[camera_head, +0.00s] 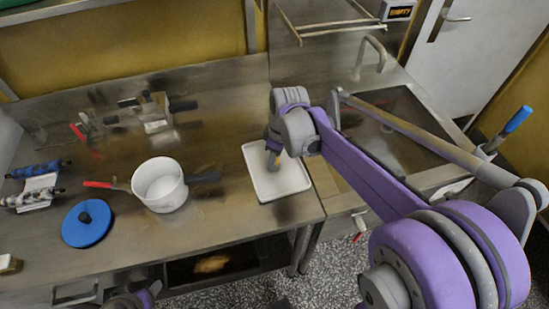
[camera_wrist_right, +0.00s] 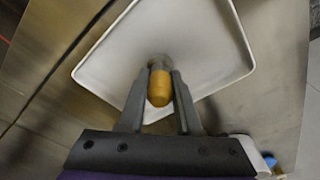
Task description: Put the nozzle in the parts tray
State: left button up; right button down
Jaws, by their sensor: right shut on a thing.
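The nozzle (camera_wrist_right: 160,90) is a small brass-coloured piece with a greyish end, held between the fingertips in the right wrist view. In the head view a brownish bit of the nozzle (camera_head: 272,160) shows below the gripper. My right gripper (camera_head: 270,150) points down over the parts tray and is shut on the nozzle. The parts tray (camera_head: 292,189) is a shallow white square tray on the steel table; it also shows in the right wrist view (camera_wrist_right: 215,40). It looks empty. I cannot tell whether the nozzle touches its floor. My left gripper's fingers are not visible.
A white pot (camera_head: 160,186) with a dark handle stands left of the tray, and a blue lid (camera_head: 87,223) lies further left. A metal fixture (camera_head: 155,115) is behind the pot. A sink (camera_head: 400,125) is at the right.

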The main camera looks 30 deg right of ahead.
jog(key=shift+f, duration=0.15)
jog(key=c, duration=0.6)
grip_release()
jog(key=shift+r, duration=0.35)
notch_tip(320, 180, up, 12)
jog(key=s+d+p, duration=0.1)
jog(key=shift+s+f, duration=0.2)
jog(key=shift+s, duration=0.05)
